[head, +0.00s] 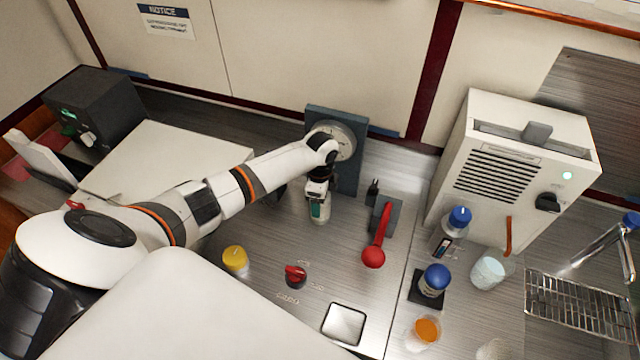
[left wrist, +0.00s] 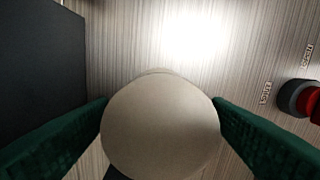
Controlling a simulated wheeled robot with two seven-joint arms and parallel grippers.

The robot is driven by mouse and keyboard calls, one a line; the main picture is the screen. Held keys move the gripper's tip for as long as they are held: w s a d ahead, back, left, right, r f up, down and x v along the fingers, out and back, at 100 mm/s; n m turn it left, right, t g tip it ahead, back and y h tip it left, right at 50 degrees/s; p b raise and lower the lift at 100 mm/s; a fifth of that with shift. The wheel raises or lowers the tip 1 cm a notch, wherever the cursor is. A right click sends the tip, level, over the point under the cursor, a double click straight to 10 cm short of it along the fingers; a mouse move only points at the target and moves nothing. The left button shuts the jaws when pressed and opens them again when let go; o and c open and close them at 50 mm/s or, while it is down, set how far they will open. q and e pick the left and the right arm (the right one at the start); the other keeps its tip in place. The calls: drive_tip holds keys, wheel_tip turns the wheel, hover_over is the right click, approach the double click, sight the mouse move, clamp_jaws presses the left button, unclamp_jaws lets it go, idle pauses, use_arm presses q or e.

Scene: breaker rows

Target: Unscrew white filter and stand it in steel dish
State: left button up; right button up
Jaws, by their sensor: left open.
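The white filter shows in the left wrist view as a pale rounded top (left wrist: 160,125), between the two green fingers of my open left gripper (left wrist: 160,135). The fingers flank it; I cannot tell whether they touch it. In the head view my left gripper (head: 319,210) points down at the counter in front of the grey panel with a round dial, and it hides most of the filter. A square steel dish (head: 345,324) lies at the front of the counter, right of and nearer than the gripper. My right gripper is not in view.
A red knob (head: 295,275) and a yellow-capped jar (head: 235,260) stand in front of the gripper. A red-handled lever (head: 376,240) is to its right. Blue-capped bottles (head: 435,281), an orange-topped cup (head: 425,331) and a wire rack (head: 580,305) are farther right.

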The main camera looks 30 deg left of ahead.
use_arm(q)
drive_tip(key=m+b, duration=0.1)
drive_tip(key=m, duration=0.9)
drive_tip(key=shift+m+b, duration=0.4)
drive_tip(key=shift+c, duration=0.2)
